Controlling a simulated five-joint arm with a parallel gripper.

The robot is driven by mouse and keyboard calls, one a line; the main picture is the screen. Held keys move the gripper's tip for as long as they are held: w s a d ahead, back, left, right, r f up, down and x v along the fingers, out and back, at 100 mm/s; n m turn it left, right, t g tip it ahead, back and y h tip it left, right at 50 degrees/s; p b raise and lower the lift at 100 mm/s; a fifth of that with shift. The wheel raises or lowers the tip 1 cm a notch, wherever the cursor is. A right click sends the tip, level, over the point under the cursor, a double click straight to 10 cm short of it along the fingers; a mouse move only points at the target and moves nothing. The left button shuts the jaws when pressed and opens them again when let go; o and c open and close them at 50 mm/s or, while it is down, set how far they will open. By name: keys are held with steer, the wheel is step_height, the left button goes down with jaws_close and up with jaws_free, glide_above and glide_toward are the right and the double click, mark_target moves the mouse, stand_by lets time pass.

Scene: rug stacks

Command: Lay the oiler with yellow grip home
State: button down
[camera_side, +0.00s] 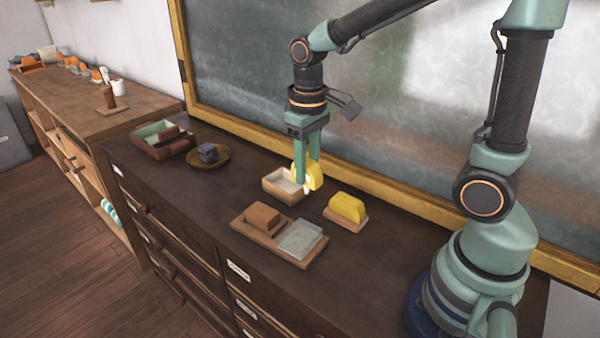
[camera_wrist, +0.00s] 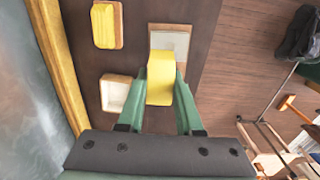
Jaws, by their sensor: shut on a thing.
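The oiler with yellow grip (camera_side: 316,176) is in my gripper (camera_side: 308,180), a rounded yellow piece with a small pale part at its lower edge. My gripper is shut on it and appears to hold it above the drawer top, by the right end of a small pale wooden box (camera_side: 278,195) in the side view. In the wrist view the yellow grip (camera_wrist: 160,85) sits between the two fingers. The box (camera_wrist: 103,94) looks empty, with a whitish inside. A second yellow block (camera_side: 347,207) on a wooden base stands to the right; it also shows in the wrist view (camera_wrist: 106,25).
A wooden tray (camera_side: 268,243) in front carries a brown block (camera_side: 263,214) and a grey pad (camera_side: 299,238). A dish (camera_side: 222,160) with a dark lump and a green-lined box (camera_side: 150,140) stand further left. A framed board (camera_side: 240,131) rises along the back.

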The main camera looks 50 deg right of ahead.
steer(key=shift+n, duration=0.3)
steer(key=f, duration=0.1)
steer(key=a+f, duration=0.1)
steer(key=f, duration=0.1)
steer(key=a+f, duration=0.1)
steer(key=shift+f, duration=0.2)
steer(key=shift+f, duration=2.2)
steer(key=shift+f, duration=0.3)
steer(key=shift+f, duration=0.65)
steer(key=shift+f, duration=0.7)
steer(key=c, duration=0.5)
jaws_free()
